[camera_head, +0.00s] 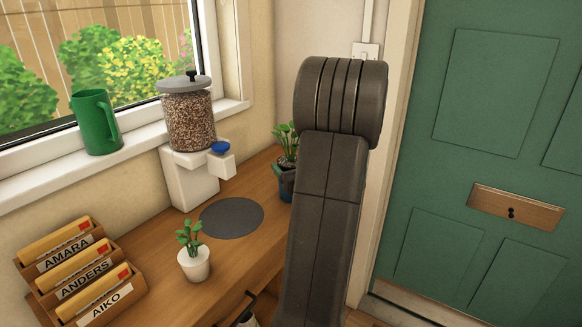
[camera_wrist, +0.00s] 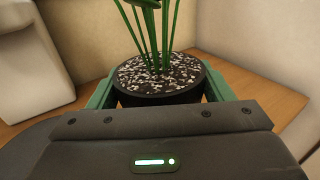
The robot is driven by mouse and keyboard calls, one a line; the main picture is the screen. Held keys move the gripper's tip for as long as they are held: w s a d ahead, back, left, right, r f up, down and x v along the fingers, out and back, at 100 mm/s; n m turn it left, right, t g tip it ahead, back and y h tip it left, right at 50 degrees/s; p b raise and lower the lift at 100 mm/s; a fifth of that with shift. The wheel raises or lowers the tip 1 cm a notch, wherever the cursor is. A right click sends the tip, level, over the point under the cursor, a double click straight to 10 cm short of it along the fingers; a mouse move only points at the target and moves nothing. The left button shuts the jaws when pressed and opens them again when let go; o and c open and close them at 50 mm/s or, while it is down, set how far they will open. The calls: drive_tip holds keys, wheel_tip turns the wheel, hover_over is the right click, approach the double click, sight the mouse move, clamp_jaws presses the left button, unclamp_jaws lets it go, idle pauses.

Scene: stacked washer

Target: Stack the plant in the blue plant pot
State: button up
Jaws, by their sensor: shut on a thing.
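A leafy green plant (camera_head: 287,140) in a dark pot stands at the back right of the wooden counter, partly hidden behind my arm in the head view. In the wrist view, its stems rise from speckled soil in a round black pot (camera_wrist: 160,98). My gripper (camera_wrist: 158,92) has its green fingers on both sides of this pot and is shut on it.
A small plant in a white pot (camera_head: 194,264) stands on the counter (camera_head: 222,262) near a round grey mat (camera_head: 231,218). A white dispenser (camera_head: 190,185) with a jar stands behind it. Name-labelled wooden holders (camera_head: 80,275) are at the left. A green door (camera_head: 480,150) is at the right.

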drive_tip(key=shift+f, duration=0.3)
drive_tip(key=o, duration=1.1)
drive_tip(key=shift+r+p, duration=0.5)
drive_tip(key=shift+r, duration=0.1)
drive_tip(key=v, duration=1.2)
drive_tip(key=shift+f, duration=0.15)
